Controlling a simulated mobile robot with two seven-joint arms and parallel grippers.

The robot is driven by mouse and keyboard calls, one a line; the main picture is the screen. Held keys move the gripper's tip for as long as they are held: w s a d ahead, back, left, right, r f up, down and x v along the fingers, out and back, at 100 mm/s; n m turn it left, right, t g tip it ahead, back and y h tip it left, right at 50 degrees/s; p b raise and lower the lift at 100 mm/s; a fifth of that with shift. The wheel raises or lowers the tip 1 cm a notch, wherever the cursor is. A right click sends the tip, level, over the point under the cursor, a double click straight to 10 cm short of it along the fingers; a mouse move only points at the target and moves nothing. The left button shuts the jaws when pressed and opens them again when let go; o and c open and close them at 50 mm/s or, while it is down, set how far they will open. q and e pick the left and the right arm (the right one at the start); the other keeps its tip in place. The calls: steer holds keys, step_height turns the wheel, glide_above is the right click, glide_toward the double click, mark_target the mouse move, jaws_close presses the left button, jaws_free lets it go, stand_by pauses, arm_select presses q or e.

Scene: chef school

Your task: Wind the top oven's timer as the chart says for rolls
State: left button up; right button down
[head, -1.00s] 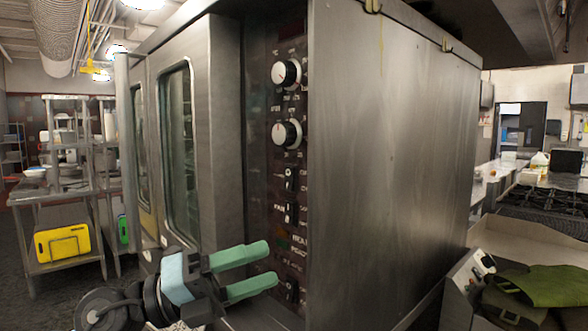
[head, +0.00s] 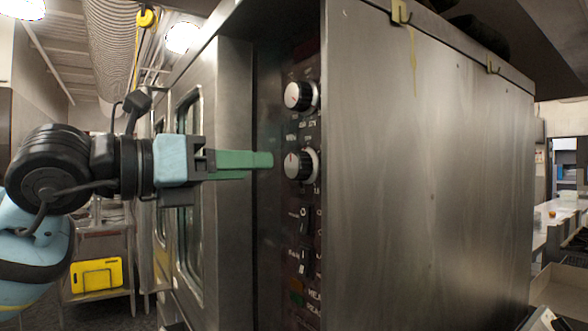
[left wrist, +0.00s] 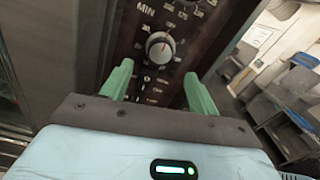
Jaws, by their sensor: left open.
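The oven's dark control panel (head: 275,200) carries an upper knob (head: 299,96) and a lower knob (head: 300,164), both silver-faced with black sides. My left gripper (head: 268,160) is level with the lower knob, just to its left in the head view. The fingers appear apart from the knob. The chart is not in view, nor is my right gripper.
Switches (head: 304,222) run down the panel below the knobs. The oven's glazed doors (head: 188,115) stand left of the panel, and its steel side wall (head: 425,170) fills the right. A rack with a yellow board (head: 97,274) stands at lower left.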

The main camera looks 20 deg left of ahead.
mark_target(292, 167)
arm_select(q)
steer(key=shift+w+d, duration=0.1)
arm_select(e)
steer(key=shift+s, duration=0.1)
arm_select(q)
steer(key=p+x, duration=0.1)
steer(key=x, duration=0.5)
steer(key=shift+w+d+r, duration=0.1)
steer(key=shift+w+d, duration=0.4)
steer(key=shift+w, duration=0.1)
arm_select(e)
steer(key=shift+w+r, duration=0.25)
steer(key=shift+r, duration=0.4)
arm_select(q)
steer(key=c, duration=0.8)
steer(key=shift+o, duration=0.2)
arm_select(e)
steer(key=shift+w+r, duration=0.1)
steer(key=shift+w, duration=0.1)
